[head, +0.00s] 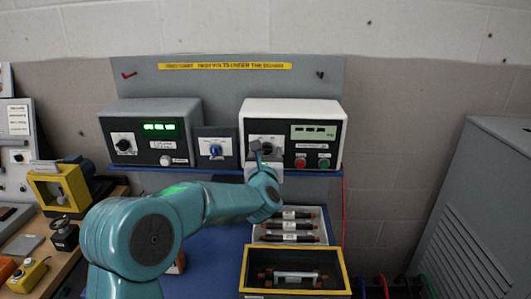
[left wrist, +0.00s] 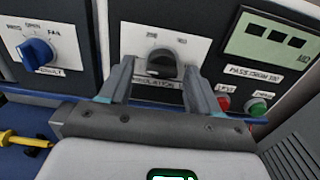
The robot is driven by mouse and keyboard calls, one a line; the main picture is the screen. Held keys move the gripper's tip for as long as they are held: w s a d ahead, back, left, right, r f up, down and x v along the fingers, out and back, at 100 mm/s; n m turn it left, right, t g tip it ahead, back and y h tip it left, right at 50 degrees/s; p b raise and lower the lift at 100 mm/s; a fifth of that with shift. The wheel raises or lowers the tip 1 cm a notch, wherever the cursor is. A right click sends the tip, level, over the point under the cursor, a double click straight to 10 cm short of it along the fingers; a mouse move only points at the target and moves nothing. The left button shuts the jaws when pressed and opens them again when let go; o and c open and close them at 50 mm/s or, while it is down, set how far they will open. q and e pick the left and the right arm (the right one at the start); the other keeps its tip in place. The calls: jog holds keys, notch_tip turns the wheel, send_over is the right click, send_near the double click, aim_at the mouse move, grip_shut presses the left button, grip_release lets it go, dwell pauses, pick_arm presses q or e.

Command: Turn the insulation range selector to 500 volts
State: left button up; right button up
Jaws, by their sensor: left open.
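The insulation tester (head: 290,108) is a white-topped box with a black front on the blue shelf. Its range selector is a black knob (left wrist: 161,64) on a white label plate (left wrist: 185,42) in the left wrist view. The small markings around it are too blurred to read surely. My left gripper (head: 259,148) is in front of this plate and partly hides the knob in the head view. In the left wrist view its two fingers (left wrist: 160,78) are open, one on each side of the knob. I cannot tell whether they touch it. My right gripper is not in view.
A red button (left wrist: 223,103) and a green button (left wrist: 258,106) sit close right of the fingers. A blue knob (left wrist: 37,51) is on the panel to the left. A grey meter (head: 152,107) with a green display stands further left. Trays (head: 249,277) lie below.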

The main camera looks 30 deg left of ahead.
pick_arm(q)
jog(key=shift+d, duration=0.1)
jog(key=shift+w, duration=0.1)
jog(key=shift+c, duration=0.5)
jog(key=shift+f, duration=0.1)
jog(key=c, duration=0.9)
jog(key=shift+c, duration=0.2)
